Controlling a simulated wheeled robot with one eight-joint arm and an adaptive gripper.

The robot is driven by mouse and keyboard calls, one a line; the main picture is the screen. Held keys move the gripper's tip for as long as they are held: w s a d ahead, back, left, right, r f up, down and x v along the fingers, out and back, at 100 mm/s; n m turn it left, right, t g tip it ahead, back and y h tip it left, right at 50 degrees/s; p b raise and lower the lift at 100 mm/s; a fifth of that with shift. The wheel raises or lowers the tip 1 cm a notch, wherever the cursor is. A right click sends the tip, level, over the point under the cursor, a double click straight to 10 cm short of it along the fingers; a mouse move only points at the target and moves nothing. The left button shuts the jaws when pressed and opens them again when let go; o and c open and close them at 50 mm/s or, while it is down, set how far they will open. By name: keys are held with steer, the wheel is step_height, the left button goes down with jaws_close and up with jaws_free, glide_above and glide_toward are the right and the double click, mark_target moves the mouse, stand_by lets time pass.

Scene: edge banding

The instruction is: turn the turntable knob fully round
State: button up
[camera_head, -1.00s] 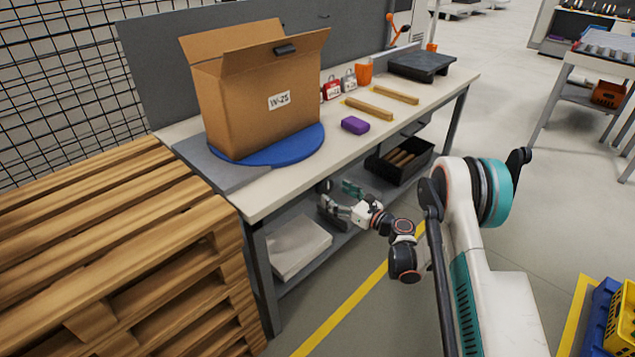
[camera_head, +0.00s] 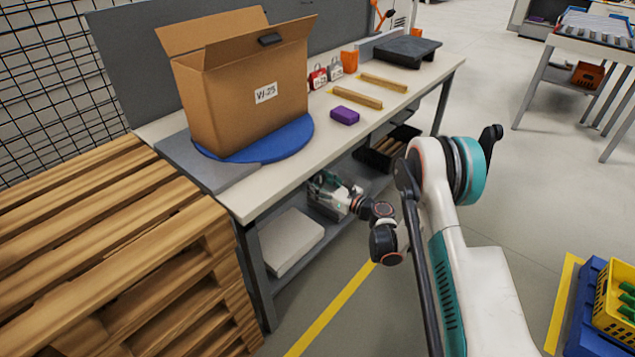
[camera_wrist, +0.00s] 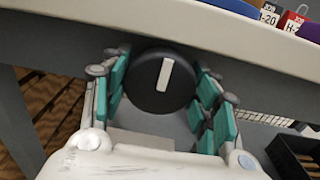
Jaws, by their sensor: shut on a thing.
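The black round turntable knob (camera_wrist: 150,92) is under the table's front edge in the wrist view. Its white pointer bar stands nearly upright, top leaning slightly right. My gripper (camera_wrist: 160,72) has its teal-padded fingers on both sides of the knob and is shut on it. In the head view my gripper (camera_head: 322,188) is below the tabletop's front edge, and I cannot make out the knob there. The blue turntable (camera_head: 290,143) lies on the workbench and carries an open cardboard box (camera_head: 235,115) marked W-25.
The workbench top (camera_head: 285,172) overhangs my gripper. A lower shelf below holds a pale slab (camera_head: 290,240) and a black bin (camera_head: 385,150). A wooden pallet stack (camera_head: 110,250) stands at the left. A purple block (camera_head: 344,115) lies on the bench.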

steer(key=shift+n, duration=1.5)
steer(key=o, duration=1.1)
steer(key=shift+v, duration=3.75)
steer(key=shift+c, duration=0.2)
